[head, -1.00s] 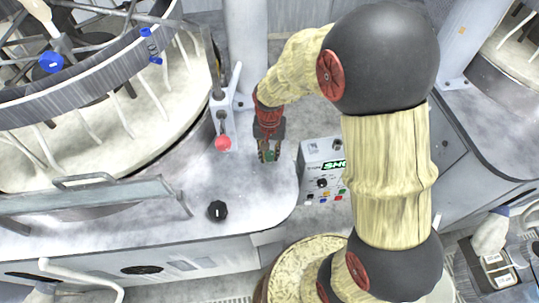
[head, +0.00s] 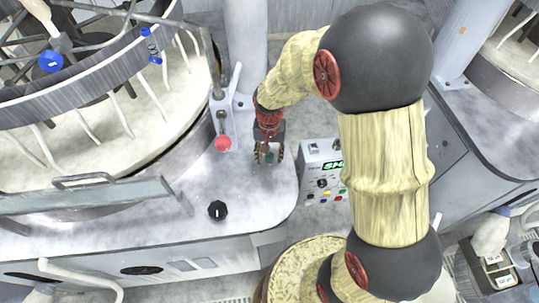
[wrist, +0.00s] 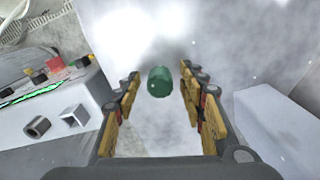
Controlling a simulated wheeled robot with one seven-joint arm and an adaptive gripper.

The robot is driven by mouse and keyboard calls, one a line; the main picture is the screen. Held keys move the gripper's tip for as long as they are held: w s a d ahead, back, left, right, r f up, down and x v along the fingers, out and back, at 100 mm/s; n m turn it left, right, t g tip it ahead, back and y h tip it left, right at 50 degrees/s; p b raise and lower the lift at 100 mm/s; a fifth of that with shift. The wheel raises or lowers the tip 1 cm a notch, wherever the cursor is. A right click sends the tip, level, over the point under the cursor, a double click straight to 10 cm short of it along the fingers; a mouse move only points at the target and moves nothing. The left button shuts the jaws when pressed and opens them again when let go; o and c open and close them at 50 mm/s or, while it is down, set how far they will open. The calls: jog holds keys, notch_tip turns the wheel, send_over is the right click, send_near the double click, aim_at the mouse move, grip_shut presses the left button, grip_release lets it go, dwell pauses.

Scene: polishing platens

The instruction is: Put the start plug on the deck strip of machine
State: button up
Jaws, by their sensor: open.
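The start plug, a small dark green cylinder (wrist: 160,82), shows in the wrist view between the tips of my gripper, with a gap to the finger on each side. It appears to rest on the pale grey deck strip (head: 255,205), though its contact with the surface is hard to see. In the head view, the plug is a small green spot (head: 269,157), partly hidden by the fingers. My gripper (head: 267,161) is open, low over the deck near its right end, with one finger on each side of the plug.
A lever with a red knob (head: 223,143) stands just left of my gripper. A control box with buttons and a green display (head: 322,172) is close on the right. A black knob (head: 217,210) sits near the front edge. The large round platen (head: 90,140) fills the left.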

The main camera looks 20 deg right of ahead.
aim_at(270, 155)
jog(key=shift+r, duration=0.1)
notch_tip(270, 155, up, 12)
jog(key=p, duration=0.2)
jog(key=s+r+n+t, duration=0.5)
jog(key=s+r, duration=1.1)
jog(key=s, duration=0.1)
jog(key=shift+s+d+t, duration=0.25)
jog(key=shift+s+t, duration=0.05)
jog(key=shift+s, duration=0.05)
jog(key=shift+r, duration=0.1)
